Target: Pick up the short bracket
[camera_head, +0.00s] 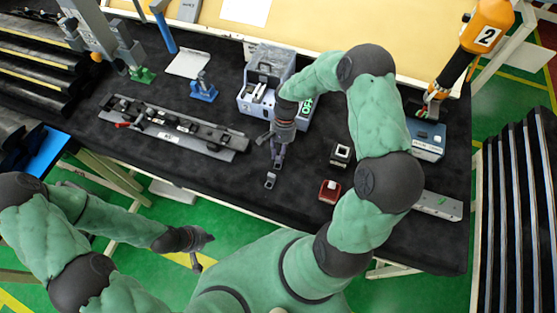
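A small grey metal piece (270,181), which looks like the short bracket, is at the middle of the black table. My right gripper (279,163) points down just above and behind it, its tip close to the piece. I cannot tell whether they touch, or whether the fingers are open or shut. My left gripper (199,258) hangs in front of the table's front edge, over the green floor, away from the piece. Its fingers are too small to read.
A grey bin (247,101) with parts stands behind my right gripper. A long rail fixture (172,131) lies to the left, with a blue clamp stand (203,88) behind. A dark block (341,153) and a red box (329,191) sit to the right. An orange tool (478,38) hangs at back right.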

